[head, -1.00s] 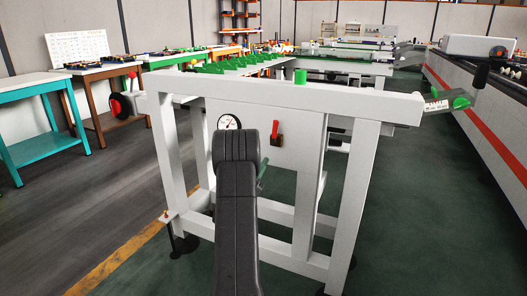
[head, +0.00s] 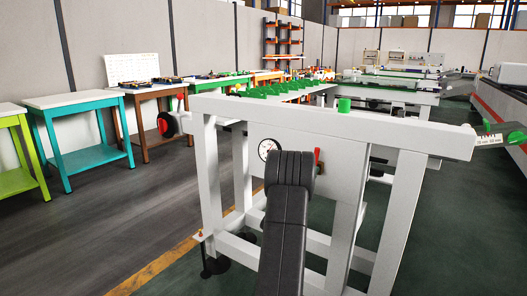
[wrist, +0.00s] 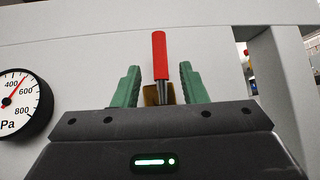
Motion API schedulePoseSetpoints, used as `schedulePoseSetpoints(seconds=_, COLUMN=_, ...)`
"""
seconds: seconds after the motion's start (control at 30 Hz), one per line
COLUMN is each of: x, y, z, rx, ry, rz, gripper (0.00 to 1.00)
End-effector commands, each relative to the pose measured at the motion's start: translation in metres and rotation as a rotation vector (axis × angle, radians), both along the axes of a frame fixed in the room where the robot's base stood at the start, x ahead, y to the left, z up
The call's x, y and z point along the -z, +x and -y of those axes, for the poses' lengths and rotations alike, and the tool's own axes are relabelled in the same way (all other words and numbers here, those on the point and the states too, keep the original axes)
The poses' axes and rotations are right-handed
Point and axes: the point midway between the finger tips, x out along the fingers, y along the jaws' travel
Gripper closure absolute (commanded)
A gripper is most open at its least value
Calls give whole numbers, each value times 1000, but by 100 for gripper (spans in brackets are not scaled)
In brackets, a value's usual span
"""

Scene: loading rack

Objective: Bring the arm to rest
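My gripper (wrist: 160,82) shows in the wrist view with its two green fingers apart. A red-handled lever (wrist: 159,58) stands upright between them in the picture, with clear gaps to both fingers. The lever's brass-coloured base (wrist: 152,95) is on the white panel (wrist: 90,70) beyond. Whether the lever lies within the fingers' depth I cannot tell. In the head view my dark arm reaches up to the panel of the white rack (head: 350,122). It hides the gripper and part of the red lever (head: 317,156).
A round pressure gauge (wrist: 22,103) is on the panel left of the lever; it also shows in the head view (head: 268,149). A rack post (wrist: 275,85) stands at right. Workbenches (head: 83,104) line the left wall. The dark floor at left is open.

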Motion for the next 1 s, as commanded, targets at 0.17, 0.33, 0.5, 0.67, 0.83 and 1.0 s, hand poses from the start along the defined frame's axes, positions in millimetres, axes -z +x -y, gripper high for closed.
schedulePoseSetpoints(seconds=0.17, x=-23, y=15, z=19, rx=3, ry=-1, rz=4, gripper=61)
schedulePoseSetpoints(seconds=0.33, x=-37, y=24, z=30, rx=1, ry=-1, rz=2, gripper=61)
schedulePoseSetpoints(seconds=0.5, x=-43, y=28, z=34, rx=1, ry=0, rz=1, gripper=61)
schedulePoseSetpoints(seconds=0.67, x=-42, y=27, z=34, rx=0, ry=6, rz=4, gripper=61)
schedulePoseSetpoints(seconds=0.83, x=-42, y=27, z=34, rx=0, ry=6, rz=4, gripper=61)
schedulePoseSetpoints(seconds=1.0, x=-34, y=23, z=27, rx=-1, ry=2, rz=-1, gripper=61)
